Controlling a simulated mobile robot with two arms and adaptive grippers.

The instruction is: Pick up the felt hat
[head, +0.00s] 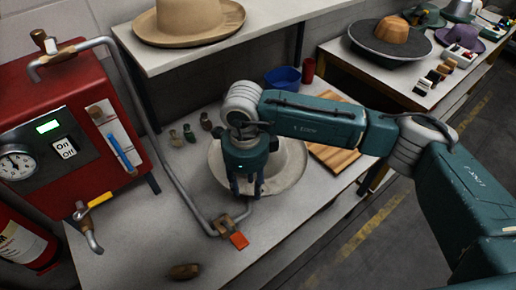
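A cream felt hat (287,172) lies on the light workbench, its wide brim showing around my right gripper. My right gripper (247,192) points down from above, over the left part of the hat. Its dark fingers show apart, with a gap between them. The gripper hides part of the hat, and I cannot tell whether the fingers touch it. A tan hat (190,18) sits on the raised shelf at the top. My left gripper is not in view.
A red machine (62,130) with a gauge stands at left. Its grey pipe ends at a valve with an orange handle (238,240), close to the hat. The bench's front left is mostly clear.

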